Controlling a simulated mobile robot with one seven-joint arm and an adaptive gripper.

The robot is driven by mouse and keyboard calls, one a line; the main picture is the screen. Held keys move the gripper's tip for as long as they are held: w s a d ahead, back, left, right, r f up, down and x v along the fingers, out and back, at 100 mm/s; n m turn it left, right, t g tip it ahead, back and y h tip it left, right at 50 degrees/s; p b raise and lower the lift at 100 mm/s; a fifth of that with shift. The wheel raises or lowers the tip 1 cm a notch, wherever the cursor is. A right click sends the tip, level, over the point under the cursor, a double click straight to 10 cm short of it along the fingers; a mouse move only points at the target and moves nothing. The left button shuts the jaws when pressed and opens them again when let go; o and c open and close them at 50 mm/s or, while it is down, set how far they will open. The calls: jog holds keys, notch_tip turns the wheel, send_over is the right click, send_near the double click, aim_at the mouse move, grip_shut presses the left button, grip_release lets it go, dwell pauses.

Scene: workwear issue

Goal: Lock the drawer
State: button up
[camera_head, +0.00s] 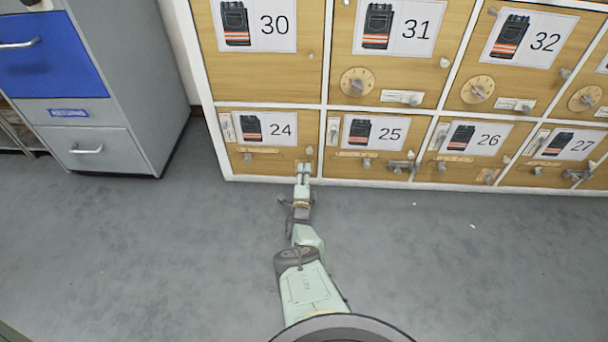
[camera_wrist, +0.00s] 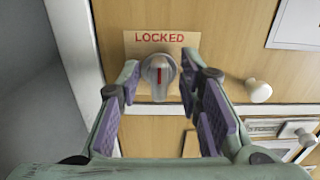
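My gripper (camera_head: 303,168) is at the lower right corner of the drawer front numbered 24 (camera_head: 285,161). In the wrist view, my gripper (camera_wrist: 158,88) is open, with one purple-padded finger on each side of a grey lock knob (camera_wrist: 160,76). The left finger stands apart from the knob; the right one is closer, and I cannot tell whether it touches. The knob's red line runs up toward the red word LOCKED on a tan plate (camera_wrist: 136,45). In the head view my gripper hides this lock.
A pale round knob (camera_wrist: 258,90) sticks out right of the lock in the wrist view. Neighbouring front 25 (camera_head: 350,168) has its own fittings. A grey cabinet (camera_head: 150,90) with a blue drawer (camera_head: 50,70) stands left. The grey floor (camera_head: 150,240) is mostly clear.

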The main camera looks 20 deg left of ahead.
dwell(0.4)
jog(key=s+d+m+p, duration=0.45)
jog(key=s+m, duration=0.55)
jog(key=m, duration=0.8)
jog(key=s+a+r+m+g+y+p, duration=0.1)
jog(key=s+a+r+m+g, duration=0.1)
jog(key=a, duration=0.7)
jog(key=s+a+r+m+g+y+p, duration=0.1)
jog(key=s+a+r, duration=0.4)
jog(key=a, duration=0.5)
jog(key=s+a+r+m+g+y+p, duration=0.1)
jog(key=s+a+r+m+g+p, duration=0.1)
jog(key=s+a+r+m, duration=0.2)
jog(key=s+a, duration=0.3)
jog(key=a, duration=0.2)
jog(key=shift+s+a+g, duration=0.2)
jog(key=shift+a+g, duration=0.05)
jog(key=shift+g, duration=0.05)
